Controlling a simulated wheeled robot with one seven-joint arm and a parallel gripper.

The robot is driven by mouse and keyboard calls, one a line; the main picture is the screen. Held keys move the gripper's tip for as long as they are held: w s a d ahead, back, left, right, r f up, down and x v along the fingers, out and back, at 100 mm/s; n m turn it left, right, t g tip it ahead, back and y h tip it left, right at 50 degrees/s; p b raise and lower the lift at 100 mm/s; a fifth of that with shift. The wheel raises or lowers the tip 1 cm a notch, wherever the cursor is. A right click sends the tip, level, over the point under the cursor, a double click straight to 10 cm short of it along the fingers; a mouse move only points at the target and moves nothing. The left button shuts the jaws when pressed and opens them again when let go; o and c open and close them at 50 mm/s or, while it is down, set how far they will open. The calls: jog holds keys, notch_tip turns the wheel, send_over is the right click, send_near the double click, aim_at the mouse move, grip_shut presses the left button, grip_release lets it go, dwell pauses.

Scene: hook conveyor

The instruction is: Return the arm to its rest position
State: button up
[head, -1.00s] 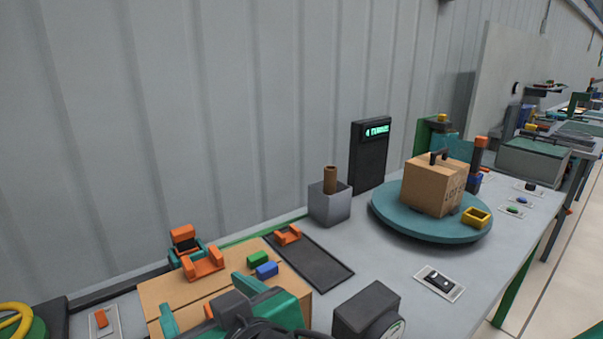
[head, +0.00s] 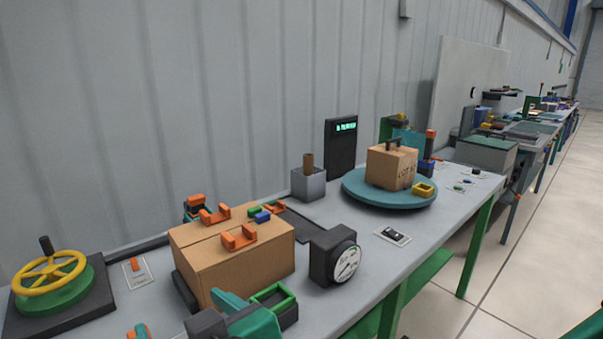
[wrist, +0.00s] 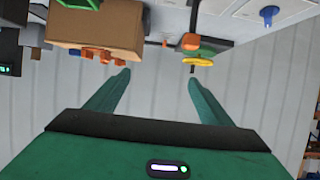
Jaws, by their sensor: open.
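My gripper (wrist: 156,84) is open in the wrist view, with two teal fingers spread apart and nothing between them. The grey wall shows beyond the fingers. In the head view, teal and dark parts of my gripper show at the bottom edge, in front of the cardboard box (head: 232,262), partly cut off by the frame. The box has orange handle-like brackets on top. It also appears at the top of the wrist view (wrist: 110,32), which looks upside down. My gripper appears apart from the box.
On the bench stand a yellow handwheel (head: 50,272), a dial gauge (head: 335,256), a green-rimmed bin (head: 284,312), a grey block with a brown peg (head: 309,184) and a teal turntable (head: 359,196) carrying a smaller carton (head: 390,167). Open floor (head: 500,275) lies at right.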

jog(key=w+d+f+m+h, duration=0.2)
jog(key=w+d+m+h, duration=0.15)
jog(key=w+d, duration=0.55)
jog(key=w+d+f+m+h, duration=0.2)
jog(key=w+d+f+h, duration=0.3)
jog(key=d, duration=0.7)
jog(key=d+f+m+g+h, duration=0.1)
jog(key=d+m+g+h, duration=0.25)
jog(key=d, duration=1.45)
jog(key=s+d+f+m+g+y, duration=0.2)
jog(key=s+d+m+g, duration=0.3)
jog(key=s+d, duration=1.2)
jog(key=shift+s+f+g+y, duration=0.2)
jog(key=shift+s+g+y, duration=0.35)
jog(key=shift+g+y, duration=0.3)
